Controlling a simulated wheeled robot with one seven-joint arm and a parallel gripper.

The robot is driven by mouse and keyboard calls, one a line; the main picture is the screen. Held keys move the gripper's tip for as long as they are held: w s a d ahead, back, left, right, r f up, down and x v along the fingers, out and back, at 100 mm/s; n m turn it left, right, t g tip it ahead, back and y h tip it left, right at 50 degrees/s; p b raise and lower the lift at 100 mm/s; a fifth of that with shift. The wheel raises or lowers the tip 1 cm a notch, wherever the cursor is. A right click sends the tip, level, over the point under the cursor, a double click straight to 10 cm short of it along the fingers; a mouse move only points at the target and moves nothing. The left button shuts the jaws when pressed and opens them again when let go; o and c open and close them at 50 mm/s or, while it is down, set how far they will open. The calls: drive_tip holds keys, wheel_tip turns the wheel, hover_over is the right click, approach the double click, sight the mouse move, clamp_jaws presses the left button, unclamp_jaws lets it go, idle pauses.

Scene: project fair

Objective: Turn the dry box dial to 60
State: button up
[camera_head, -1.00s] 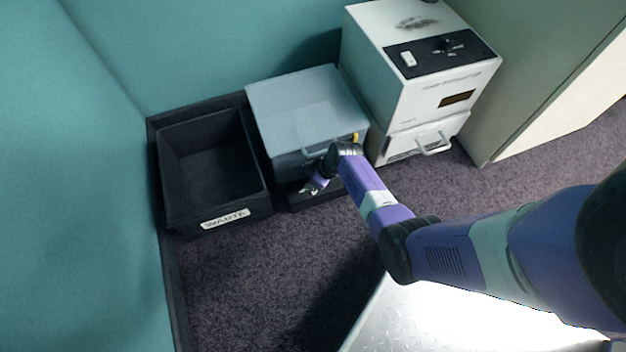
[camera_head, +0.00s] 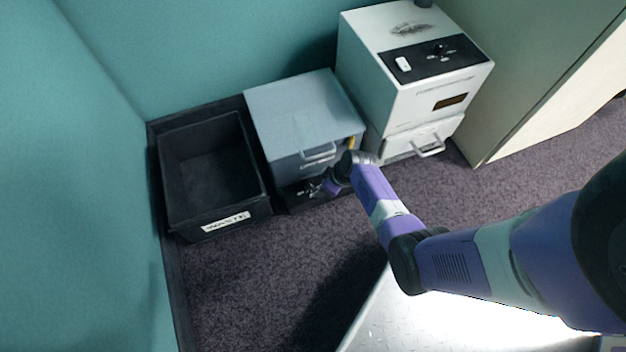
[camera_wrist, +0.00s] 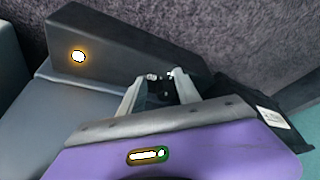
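The dry box appears to be the grey-blue box (camera_head: 300,108) with a bar handle on its front and a black base below. In the wrist view its black front panel (camera_wrist: 110,50) carries a glowing orange-white button (camera_wrist: 78,56). A small dark knob, probably the dial (camera_wrist: 160,90), shows between my fingers. My gripper (camera_wrist: 159,77) is at the black base, and it also shows in the head view (camera_head: 318,189). Its two fingers stand apart; I cannot tell whether they touch the knob. The dial's marks and setting cannot be read.
A black bin labelled WASTE (camera_head: 210,165) stands left of the box. A white machine (camera_head: 400,95) with a black top panel and a drawer handle stands to the right. Teal walls close in the back and left.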

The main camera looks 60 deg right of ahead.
drive_tip(key=s+d+p, duration=0.1)
drive_tip(key=s, duration=0.6)
drive_tip(key=shift+s+p, duration=0.3)
drive_tip(key=shift+s, duration=0.1)
drive_tip(key=shift+o, duration=0.4)
drive_tip(key=shift+d, duration=0.1)
